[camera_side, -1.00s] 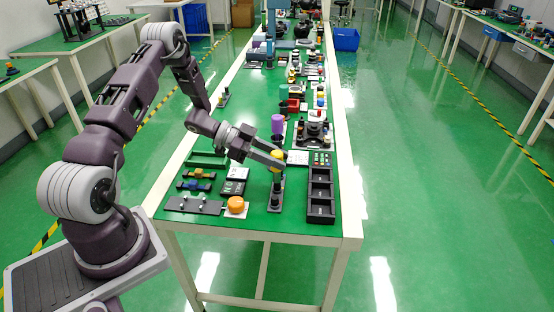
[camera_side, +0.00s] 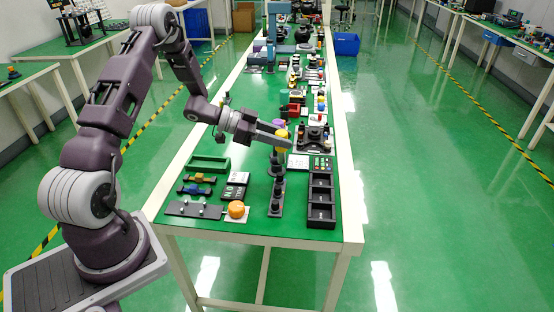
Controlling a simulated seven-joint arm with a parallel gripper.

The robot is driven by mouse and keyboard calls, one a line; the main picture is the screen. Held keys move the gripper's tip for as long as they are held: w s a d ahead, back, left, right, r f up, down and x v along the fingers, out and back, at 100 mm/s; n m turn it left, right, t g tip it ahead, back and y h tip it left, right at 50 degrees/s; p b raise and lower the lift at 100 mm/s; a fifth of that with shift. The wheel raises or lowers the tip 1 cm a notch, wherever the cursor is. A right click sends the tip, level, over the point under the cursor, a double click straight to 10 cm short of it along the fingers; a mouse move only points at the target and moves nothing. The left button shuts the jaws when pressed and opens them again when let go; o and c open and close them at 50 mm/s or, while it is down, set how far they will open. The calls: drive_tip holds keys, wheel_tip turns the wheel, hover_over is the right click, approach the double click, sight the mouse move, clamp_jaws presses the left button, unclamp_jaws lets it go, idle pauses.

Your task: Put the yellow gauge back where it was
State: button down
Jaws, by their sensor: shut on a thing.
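The yellow gauge (camera_side: 281,133) is in my gripper (camera_side: 284,139), which is shut on it above the table. The fingers partly hide the gauge. Dark parts show just below the gauge, and I cannot tell whether they belong to it or stand behind it. The purple gauge (camera_side: 277,124) is close behind the yellow one and partly covered by it. A narrow black stand (camera_side: 276,205) with several dark upright parts is nearer the front edge, below the gripper in the picture.
A black compartment tray (camera_side: 320,217) is right of the stand. An orange round knob (camera_side: 236,209) on a white plate, dark boxes (camera_side: 235,187) and a green tray (camera_side: 209,163) are to the left. More equipment crowds the table behind.

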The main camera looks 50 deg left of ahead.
drive_tip(key=w+a+n+t+y, duration=0.2)
drive_tip(key=w+a+n+y, duration=0.25)
drive_tip(key=a, duration=0.25)
drive_tip(key=shift+n+t+y, duration=0.3)
drive_tip(key=shift+n+y, duration=0.25)
drive_tip(key=f, duration=0.9)
drive_tip(key=shift+s+a+f, duration=0.1)
drive_tip(key=shift+a+f, duration=0.15)
drive_tip(key=shift+f, duration=0.15)
drive_tip(key=shift+f, duration=0.15)
drive_tip(key=c, duration=1)
unclamp_jaws()
